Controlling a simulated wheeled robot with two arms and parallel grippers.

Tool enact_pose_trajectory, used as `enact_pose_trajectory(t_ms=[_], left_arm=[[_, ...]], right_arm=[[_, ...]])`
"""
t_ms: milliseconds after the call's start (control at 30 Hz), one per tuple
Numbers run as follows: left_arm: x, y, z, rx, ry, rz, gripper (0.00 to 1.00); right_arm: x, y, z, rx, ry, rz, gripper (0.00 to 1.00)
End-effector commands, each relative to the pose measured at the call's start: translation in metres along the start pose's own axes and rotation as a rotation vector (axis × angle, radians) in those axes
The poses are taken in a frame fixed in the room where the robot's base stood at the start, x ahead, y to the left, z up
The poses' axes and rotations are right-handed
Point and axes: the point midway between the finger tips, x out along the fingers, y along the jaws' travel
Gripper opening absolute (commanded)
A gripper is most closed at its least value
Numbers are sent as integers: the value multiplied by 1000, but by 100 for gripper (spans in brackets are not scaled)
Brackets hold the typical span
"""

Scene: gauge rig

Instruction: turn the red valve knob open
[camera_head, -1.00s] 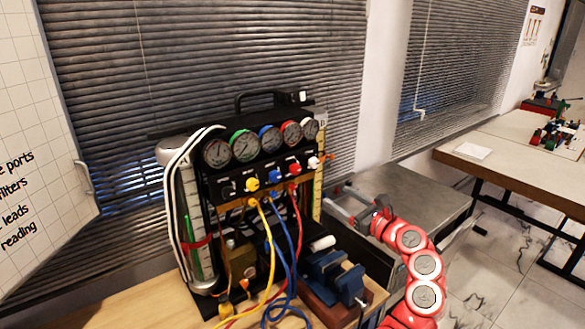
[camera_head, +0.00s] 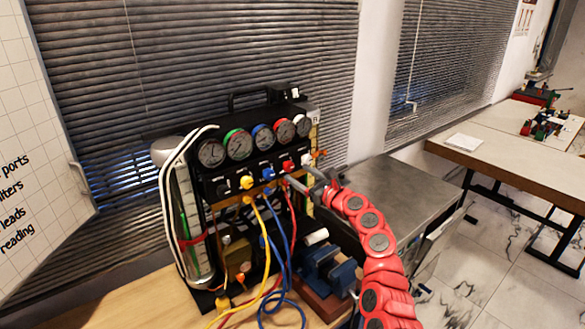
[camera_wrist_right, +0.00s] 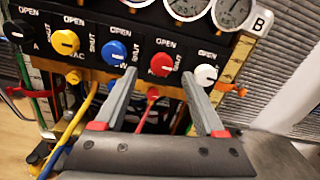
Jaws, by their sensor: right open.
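The red valve knob (camera_head: 288,166) is on the front of the black gauge panel (camera_head: 222,188), between the blue knob (camera_head: 268,174) and the white knob (camera_head: 305,159). In the head view my right gripper (camera_head: 297,173) is just in front of the panel. My left gripper is not in view.
Yellow, blue and red hoses (camera_head: 275,265) hang from the panel to the table. A yellow knob (camera_head: 246,182) sits farther left. A blue vise (camera_head: 328,268) stands below my right arm. A grey metal cabinet (camera_head: 385,200) stands to the right.

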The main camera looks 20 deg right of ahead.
Motion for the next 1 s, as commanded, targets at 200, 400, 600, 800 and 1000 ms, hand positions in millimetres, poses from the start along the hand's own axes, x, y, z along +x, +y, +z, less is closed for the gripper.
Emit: enact_pose_trajectory(t_ms=[200,400,600,800,1000], left_arm=[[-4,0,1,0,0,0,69],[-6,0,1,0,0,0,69],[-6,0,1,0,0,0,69],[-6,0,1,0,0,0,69],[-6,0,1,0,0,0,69]], right_arm=[[28,1,-3,-5,6,4,72],[42,-1,0,-4,2,-3,72],[45,-3,0,0,2,-7,72],[44,-3,0,1,2,-6,68],[44,-3,0,0,2,-6,32]])
